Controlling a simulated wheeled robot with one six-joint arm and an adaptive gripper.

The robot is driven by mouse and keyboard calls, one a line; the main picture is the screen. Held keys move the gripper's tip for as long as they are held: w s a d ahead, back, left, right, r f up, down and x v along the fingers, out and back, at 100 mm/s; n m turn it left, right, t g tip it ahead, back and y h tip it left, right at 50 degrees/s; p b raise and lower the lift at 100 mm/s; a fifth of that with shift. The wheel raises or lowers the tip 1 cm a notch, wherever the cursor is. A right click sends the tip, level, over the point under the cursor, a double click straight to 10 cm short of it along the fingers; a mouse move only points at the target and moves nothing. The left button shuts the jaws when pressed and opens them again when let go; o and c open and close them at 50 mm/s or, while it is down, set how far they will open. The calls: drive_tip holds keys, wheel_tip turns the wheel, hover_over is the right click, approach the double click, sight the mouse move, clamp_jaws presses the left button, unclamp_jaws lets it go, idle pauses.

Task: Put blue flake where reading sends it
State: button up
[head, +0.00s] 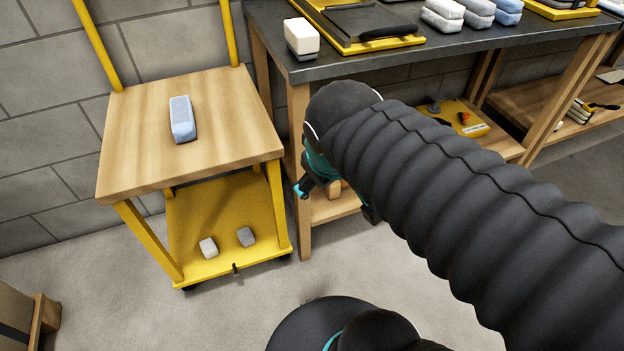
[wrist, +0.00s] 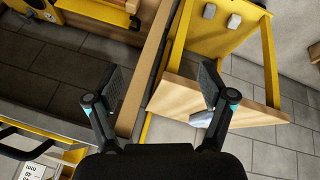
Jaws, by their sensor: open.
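A pale blue-grey block (head: 181,119), which looks like the blue flake, lies alone on the wooden top (head: 135,160) of a yellow cart. In the wrist view the block (wrist: 203,118) is partly hidden behind the right finger. My gripper (head: 334,197) is open and empty, to the right of the cart and in front of the bench leg. In the wrist view my gripper (wrist: 161,88) has its fingers wide apart, with the cart's wooden edge beyond them. No readable reading shows.
The cart's yellow lower shelf (head: 205,215) holds two small grey blocks. The dark bench (head: 340,65) carries a white-and-black box (head: 302,38), a yellow-framed dark tray (head: 425,42) and white, grey and blue blocks (head: 508,10). A yellow board (head: 478,128) lies underneath.

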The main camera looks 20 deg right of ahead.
drive_tip(key=s+a+m+y, duration=0.1)
drive_tip(key=s+a+m, duration=0.1)
drive_tip(key=m, duration=0.1)
drive_tip(key=shift+s+a+y, duration=0.25)
drive_tip(key=shift+a+y, duration=0.05)
drive_tip(key=shift+a, duration=0.1)
idle(0.9)
